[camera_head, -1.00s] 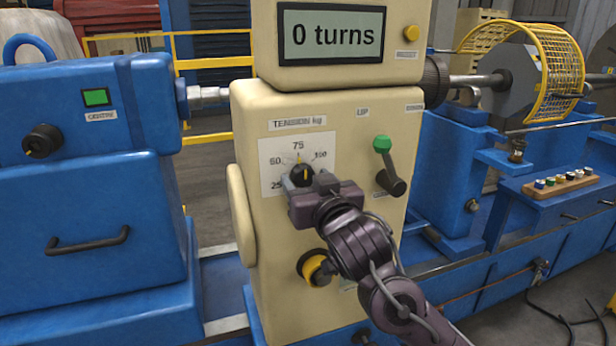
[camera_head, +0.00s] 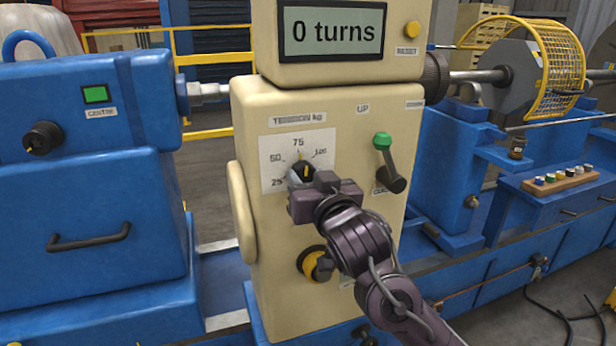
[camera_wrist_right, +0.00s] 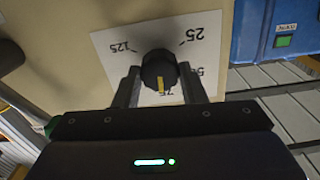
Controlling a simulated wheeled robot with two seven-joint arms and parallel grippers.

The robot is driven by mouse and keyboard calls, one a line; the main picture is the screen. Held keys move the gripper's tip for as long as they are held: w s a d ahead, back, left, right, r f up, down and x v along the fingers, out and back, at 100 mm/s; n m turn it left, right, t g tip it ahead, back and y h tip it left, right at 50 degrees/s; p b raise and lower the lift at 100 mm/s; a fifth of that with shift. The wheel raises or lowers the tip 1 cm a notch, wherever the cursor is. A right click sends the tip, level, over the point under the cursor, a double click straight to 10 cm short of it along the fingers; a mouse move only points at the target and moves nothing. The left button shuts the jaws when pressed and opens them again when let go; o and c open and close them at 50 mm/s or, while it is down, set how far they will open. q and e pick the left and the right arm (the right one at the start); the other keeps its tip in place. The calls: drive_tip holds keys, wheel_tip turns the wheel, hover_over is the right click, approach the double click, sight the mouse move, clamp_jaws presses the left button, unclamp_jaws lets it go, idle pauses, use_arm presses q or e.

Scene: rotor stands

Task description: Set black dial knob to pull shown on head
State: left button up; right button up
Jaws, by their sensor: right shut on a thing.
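The black dial knob (camera_head: 302,170) with a yellow pointer sits on a white scale plate (camera_head: 270,160) marked TENSION kg on the cream panel. In the wrist view the knob (camera_wrist_right: 158,68) shows upside down, its pointer directed at the 75 mark. My right gripper (camera_head: 300,178) is shut on the knob; its two fingers flank it in the wrist view (camera_wrist_right: 160,78). The display (camera_head: 333,33) on the cream head reads "0 turns". My left gripper is not in view.
A green-topped lever (camera_head: 389,162) stands right of the scale. A yellow-and-black knob (camera_head: 313,263) is below my gripper. A yellow push button (camera_head: 412,30) is beside the display. Another black knob (camera_head: 43,138) is on the blue housing at left.

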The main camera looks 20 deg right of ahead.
drive_tip(key=m+p, duration=0.1)
drive_tip(key=m, duration=0.2)
drive_tip(key=shift+r+p, duration=0.1)
drive_tip(key=shift+p, duration=0.25)
drive_tip(key=m+p, duration=0.1)
drive_tip(key=m, duration=0.2)
drive_tip(key=shift+m+p, duration=0.3)
drive_tip(key=shift+m, duration=2)
drive_tip(key=o, duration=1)
drive_tip(key=shift+s, duration=0.1)
